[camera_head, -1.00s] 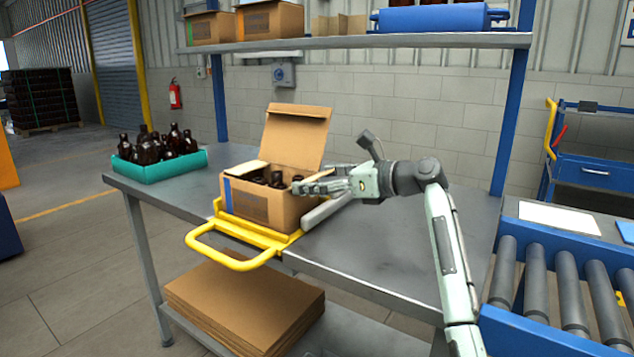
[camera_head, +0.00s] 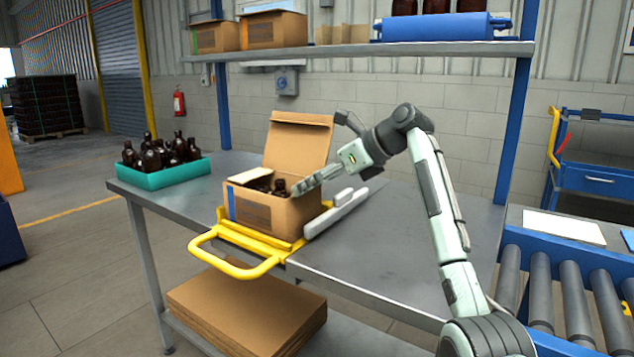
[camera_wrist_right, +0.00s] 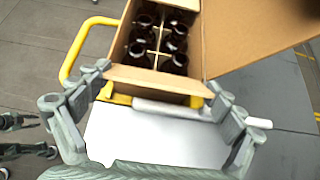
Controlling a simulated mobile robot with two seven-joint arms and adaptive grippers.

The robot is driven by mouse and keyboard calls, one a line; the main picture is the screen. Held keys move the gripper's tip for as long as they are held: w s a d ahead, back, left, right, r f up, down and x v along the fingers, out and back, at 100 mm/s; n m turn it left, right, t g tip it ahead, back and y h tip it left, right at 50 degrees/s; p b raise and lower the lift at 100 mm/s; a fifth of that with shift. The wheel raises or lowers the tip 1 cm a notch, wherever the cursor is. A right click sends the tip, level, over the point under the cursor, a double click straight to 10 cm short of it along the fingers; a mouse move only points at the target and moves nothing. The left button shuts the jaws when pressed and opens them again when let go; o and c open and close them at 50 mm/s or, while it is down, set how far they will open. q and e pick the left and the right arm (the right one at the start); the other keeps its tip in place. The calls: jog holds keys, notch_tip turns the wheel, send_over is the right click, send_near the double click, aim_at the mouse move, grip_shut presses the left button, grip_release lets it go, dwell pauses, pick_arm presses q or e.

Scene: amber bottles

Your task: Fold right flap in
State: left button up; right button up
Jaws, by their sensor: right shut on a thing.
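The open cardboard box (camera_head: 265,212) holds amber bottles (camera_head: 278,187) and stands in a yellow holder (camera_head: 262,234). Its tall back flap (camera_head: 300,140) stands up, and a left flap (camera_head: 250,174) lies at its left edge. My right gripper (camera_head: 300,188) reaches in from the right, tilted down, with its fingertips at the box's right edge. In the right wrist view, a strip of cardboard, the right flap (camera_wrist_right: 158,79), spans between the fingertips, and the gripper is shut on it. In the head view my fingers mostly hide this flap. My left gripper is not in view.
A teal tray (camera_head: 165,172) of amber bottles stands on the grey table (camera_head: 385,250) at left. A light grey bar (camera_head: 335,214) runs beside the box's right side. A shelf (camera_head: 350,50) with boxes hangs above. The table's right part is clear.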

jog(key=o, duration=0.8)
jog(key=v, duration=1.2)
